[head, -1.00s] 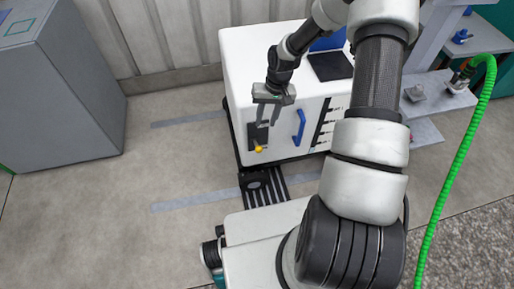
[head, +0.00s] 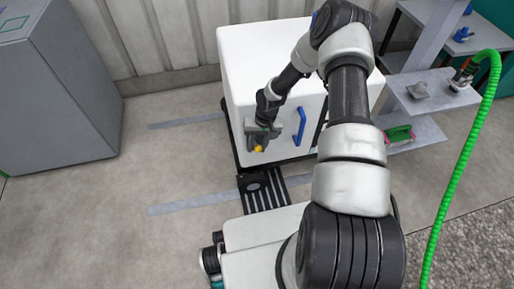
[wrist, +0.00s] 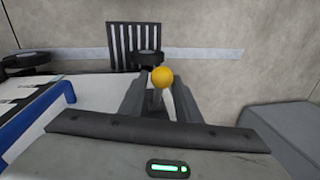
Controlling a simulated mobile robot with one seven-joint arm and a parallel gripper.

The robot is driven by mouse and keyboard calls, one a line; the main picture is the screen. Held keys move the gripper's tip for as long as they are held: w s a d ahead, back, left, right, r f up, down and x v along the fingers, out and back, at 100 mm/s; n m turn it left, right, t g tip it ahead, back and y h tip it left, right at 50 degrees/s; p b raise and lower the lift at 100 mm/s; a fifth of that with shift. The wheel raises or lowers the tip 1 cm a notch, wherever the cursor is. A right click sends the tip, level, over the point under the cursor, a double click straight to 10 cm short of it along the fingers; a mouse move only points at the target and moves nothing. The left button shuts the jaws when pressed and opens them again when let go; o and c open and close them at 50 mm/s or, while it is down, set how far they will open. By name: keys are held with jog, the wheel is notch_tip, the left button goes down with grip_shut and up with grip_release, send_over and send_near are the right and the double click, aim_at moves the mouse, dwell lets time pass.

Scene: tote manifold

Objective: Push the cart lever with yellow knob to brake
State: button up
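The cart lever's yellow knob (head: 259,149) shows low on the front of the white cart (head: 250,52), near its left corner. In the wrist view the knob (wrist: 162,77) sits on a thin grey stem that rises between my fingers. My gripper (head: 260,141) is down at the lever, pointing at the cart's lower front. In the wrist view my gripper (wrist: 160,97) has its two fingers apart, one on each side of the stem, with gaps showing. Whether either finger touches the stem is unclear. The lever's base is hidden by my gripper.
A blue handle (head: 300,121) stands on the cart front just right of my gripper. A black slatted piece (head: 264,190) lies on the floor before the cart. A grey cabinet (head: 62,100) is at left, a shelf rack (head: 433,98) and green hose (head: 462,160) at right.

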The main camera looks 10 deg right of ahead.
jog(key=shift+f, duration=0.25)
grip_shut()
